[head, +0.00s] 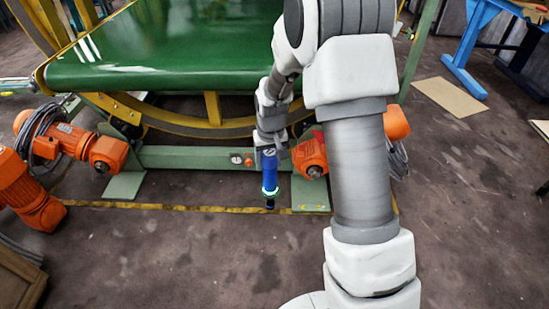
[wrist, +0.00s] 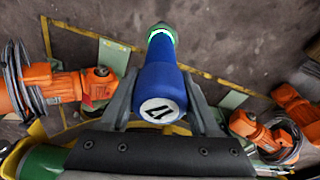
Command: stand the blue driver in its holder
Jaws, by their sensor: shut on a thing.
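The blue driver (head: 269,172) hangs roughly upright in my gripper (head: 268,152), its dark tip pointing down at the floor in the head view. It has a blue body and a green ring near the lower end. In the wrist view the driver (wrist: 160,80) sits between the two dark fingers of my gripper (wrist: 160,104), which press on its sides. Its white end cap, marked with a dark figure, faces the camera. The tip appears clear of anything, in front of the green frame. I cannot make out the driver's holder in either view.
A green-topped ring machine (head: 165,50) with a yellow frame stands behind. Orange motors flank my gripper, one at left (head: 75,143) and one close at right (head: 311,155). A green beam (head: 190,157) runs behind the driver. The brown floor (head: 190,250) in front is clear.

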